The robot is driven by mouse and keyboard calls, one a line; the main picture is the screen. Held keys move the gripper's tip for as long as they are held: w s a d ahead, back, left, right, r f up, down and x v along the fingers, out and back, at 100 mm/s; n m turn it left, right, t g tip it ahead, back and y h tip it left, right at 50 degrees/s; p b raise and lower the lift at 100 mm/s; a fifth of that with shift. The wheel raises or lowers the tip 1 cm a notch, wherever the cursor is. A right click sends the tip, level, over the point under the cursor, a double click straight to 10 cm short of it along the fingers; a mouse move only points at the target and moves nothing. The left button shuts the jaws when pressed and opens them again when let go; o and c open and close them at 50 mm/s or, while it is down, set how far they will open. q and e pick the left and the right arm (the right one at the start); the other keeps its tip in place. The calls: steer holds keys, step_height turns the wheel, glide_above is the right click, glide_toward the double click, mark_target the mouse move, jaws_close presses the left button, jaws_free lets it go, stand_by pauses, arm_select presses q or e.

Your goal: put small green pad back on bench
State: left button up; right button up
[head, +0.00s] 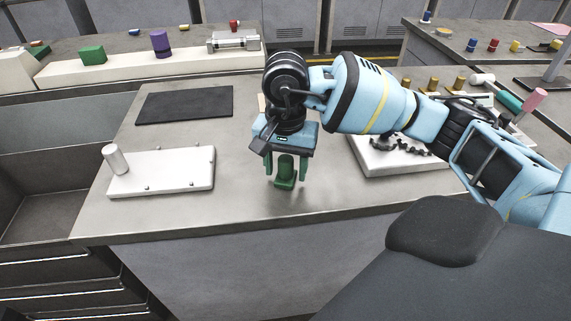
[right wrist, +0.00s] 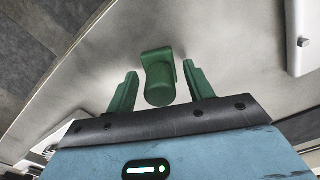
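The small green pad (head: 285,172) is a flat green block with a rounded knob, near the front edge of the grey bench (head: 235,215). It appears to rest on the bench top. My right gripper (head: 286,168) is above it, pointing down, with one green finger on each side. In the right wrist view the pad (right wrist: 158,80) shows between the fingers of the right gripper (right wrist: 160,72), with a gap on both sides, so the gripper is open and not gripping it. My left gripper is not in view.
A white plate (head: 165,178) with an upright grey peg lies at the left. A dark mat (head: 185,104) lies behind it. A white fixture (head: 410,152) with a dark chain is at the right, partly behind my arm. The bench between is clear.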

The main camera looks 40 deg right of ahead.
steer(key=shift+o, duration=0.7)
step_height(320, 180, up, 8)
steer(key=shift+f, duration=0.1)
